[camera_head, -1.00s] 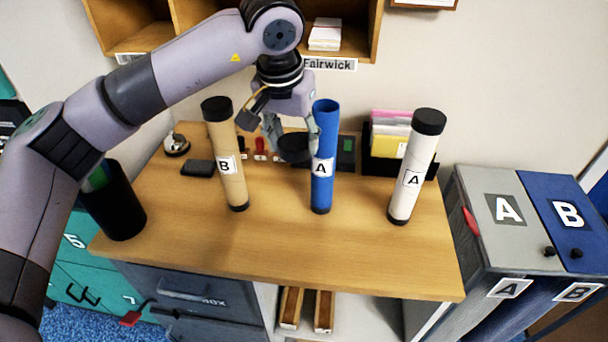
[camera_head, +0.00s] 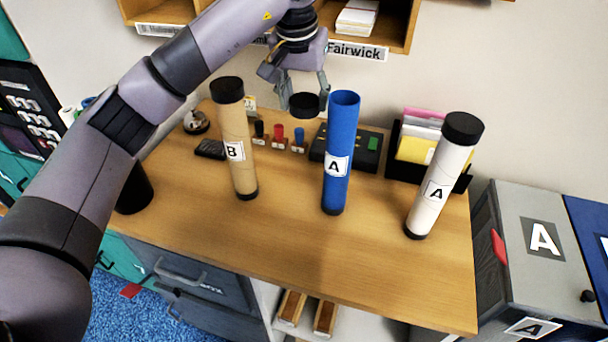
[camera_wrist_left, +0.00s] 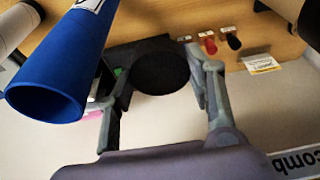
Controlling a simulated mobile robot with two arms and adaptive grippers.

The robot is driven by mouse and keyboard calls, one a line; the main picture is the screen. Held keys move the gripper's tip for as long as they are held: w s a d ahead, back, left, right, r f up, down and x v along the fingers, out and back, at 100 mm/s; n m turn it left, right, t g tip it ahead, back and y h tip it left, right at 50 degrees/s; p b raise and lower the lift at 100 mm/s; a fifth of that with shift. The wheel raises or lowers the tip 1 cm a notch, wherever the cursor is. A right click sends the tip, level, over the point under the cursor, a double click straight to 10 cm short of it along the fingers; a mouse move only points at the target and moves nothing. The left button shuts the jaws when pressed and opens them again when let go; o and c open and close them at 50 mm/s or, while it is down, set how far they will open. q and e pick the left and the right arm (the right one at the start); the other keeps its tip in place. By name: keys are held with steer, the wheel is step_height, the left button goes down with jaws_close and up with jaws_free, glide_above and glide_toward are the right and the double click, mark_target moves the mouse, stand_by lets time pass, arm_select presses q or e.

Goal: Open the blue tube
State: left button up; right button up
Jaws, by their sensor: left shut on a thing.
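The blue tube (camera_head: 338,135) with an "A" label stands upright on the wooden desk (camera_head: 300,245). Its top is open with no cap on it; the open mouth also shows in the left wrist view (camera_wrist_left: 45,100). My left gripper (camera_head: 303,95) is shut on a round black cap (camera_head: 304,106), held in the air just left of the blue tube's top. In the left wrist view the cap (camera_wrist_left: 160,72) sits between the two fingers. My right gripper is in neither view.
A tan tube (camera_head: 236,150) labelled "B" stands left and a white tube (camera_head: 441,185) labelled "A" right, both black-capped. Behind are a dark box (camera_head: 345,150), small coloured stamps and a paper holder (camera_head: 410,165). Grey "A" bin (camera_head: 545,270) is at right. The desk front is clear.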

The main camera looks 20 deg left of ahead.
mark_target(305, 186)
arm_select(q)
step_height(305, 186, down, 22)
steer(key=p, duration=0.5)
steer(key=shift+f, duration=0.1)
steer(key=shift+f+b, duration=0.15)
steer(key=shift+b, duration=0.2)
steer(key=o, duration=0.8)
